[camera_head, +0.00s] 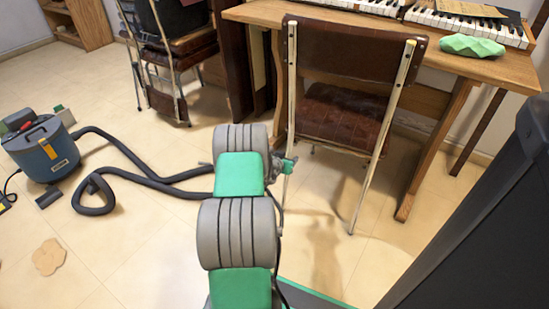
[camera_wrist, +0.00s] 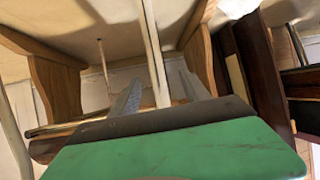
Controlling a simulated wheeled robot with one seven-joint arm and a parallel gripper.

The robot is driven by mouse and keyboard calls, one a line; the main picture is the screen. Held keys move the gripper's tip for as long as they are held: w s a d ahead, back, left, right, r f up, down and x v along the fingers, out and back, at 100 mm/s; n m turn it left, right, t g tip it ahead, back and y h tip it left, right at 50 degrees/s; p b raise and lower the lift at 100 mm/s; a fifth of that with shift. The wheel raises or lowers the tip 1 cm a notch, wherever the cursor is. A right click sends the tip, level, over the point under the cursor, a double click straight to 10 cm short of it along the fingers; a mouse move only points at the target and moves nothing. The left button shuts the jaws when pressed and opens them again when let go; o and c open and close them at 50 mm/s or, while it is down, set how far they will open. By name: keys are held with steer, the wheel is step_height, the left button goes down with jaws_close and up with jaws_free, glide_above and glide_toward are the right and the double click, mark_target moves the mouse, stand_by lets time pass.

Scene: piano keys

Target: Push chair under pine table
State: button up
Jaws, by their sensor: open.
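The chair (camera_head: 350,50), with a brown back and seat on a pale metal frame, stands upright with its back toward me. Its seat reaches partly beneath the pine table (camera_head: 262,12), while its back stands in front of the table edge. My gripper (camera_head: 287,164) is low at the chair's left rear leg. In the wrist view, the open fingers (camera_wrist: 160,90) stand on either side of a pale chair leg (camera_wrist: 153,45); contact is unclear. The table's wooden supports (camera_wrist: 60,90) show beyond. My arm hides some floor left of the chair.
A blue vacuum cleaner (camera_head: 42,150) with a black hose (camera_head: 130,158) lies on the left floor. Stacked chairs (camera_head: 178,50) stand behind it. Keyboards (camera_head: 465,22) and a green object (camera_head: 471,46) rest on the table. The tiled floor at front left is mostly clear.

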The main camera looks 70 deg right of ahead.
steer(key=a+p, duration=0.1)
steer(key=a, duration=0.6)
steer(key=shift+a+p, duration=0.3)
steer(key=shift+a, duration=0.05)
steer(key=w+a+r+n+t+y+p, duration=0.1)
steer(key=w+a+r+p, duration=0.4)
steer(key=r, duration=0.4)
steer(key=w+a+r+n+t+y+p, duration=0.1)
steer(key=w+a+r+n+p, duration=0.15)
steer(key=w+r+p, duration=0.5)
steer(key=w+a+r+n+t+y+p, duration=0.15)
steer(key=w+a+r+p, duration=0.25)
steer(key=a+r, duration=0.4)
steer(key=w+a+r+n+y+p, duration=0.1)
steer(key=w+a+r+y+p, duration=0.2)
steer(key=a+r, duration=0.55)
steer(key=a+r+n+y+p, duration=0.3)
steer(key=a+r+n+p, duration=0.4)
steer(key=a+r+p, duration=1)
steer(key=s+a+r+n+y+p, duration=0.1)
steer(key=s+a+r+n, duration=0.1)
steer(key=s+a+r, duration=0.2)
steer(key=s+a+r+n+y+p, duration=0.1)
steer(key=s+a+r+n+p, duration=0.1)
steer(key=s+a+r, duration=0.3)
steer(key=a+r+n, duration=0.1)
steer(key=a+r, duration=0.3)
steer(key=a, duration=0.3)
steer(key=shift+s+r+y, duration=0.3)
steer(key=shift+y, duration=0.05)
